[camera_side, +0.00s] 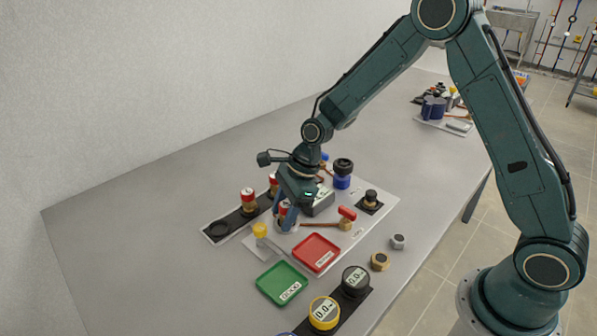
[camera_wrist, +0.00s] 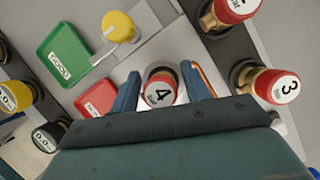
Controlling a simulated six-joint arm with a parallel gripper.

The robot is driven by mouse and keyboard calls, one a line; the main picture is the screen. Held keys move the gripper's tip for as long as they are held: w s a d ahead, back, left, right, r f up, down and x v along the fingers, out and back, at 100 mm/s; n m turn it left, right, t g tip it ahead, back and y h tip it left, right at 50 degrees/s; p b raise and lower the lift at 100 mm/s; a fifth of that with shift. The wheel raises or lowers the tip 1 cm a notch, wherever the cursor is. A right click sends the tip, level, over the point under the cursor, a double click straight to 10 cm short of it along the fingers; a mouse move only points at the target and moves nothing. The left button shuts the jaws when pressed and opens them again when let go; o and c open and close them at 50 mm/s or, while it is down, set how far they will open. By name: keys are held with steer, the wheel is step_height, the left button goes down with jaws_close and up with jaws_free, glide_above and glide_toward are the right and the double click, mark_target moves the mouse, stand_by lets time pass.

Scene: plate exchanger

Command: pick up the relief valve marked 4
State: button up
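The relief valve marked 4 (camera_wrist: 160,91) has a red cap with a white top label and stands between my gripper's two blue fingers in the wrist view. A gap shows on each side of the cap, so my gripper (camera_wrist: 164,76) is open around it and not touching it. In the side view my gripper (camera_side: 287,218) points down over the white board, with a red cap (camera_side: 284,208) partly hidden between the fingers. The valve's lower body is hidden.
A valve marked 3 (camera_wrist: 279,87) and another red-capped valve (camera_wrist: 232,10) stand in a dark rack to the right.

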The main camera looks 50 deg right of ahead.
mark_target(283, 205)
steer(key=c, duration=0.9)
steer(key=shift+r, duration=0.15)
step_height(283, 205, up, 20)
steer(key=shift+f, duration=0.15)
stand_by(0.4)
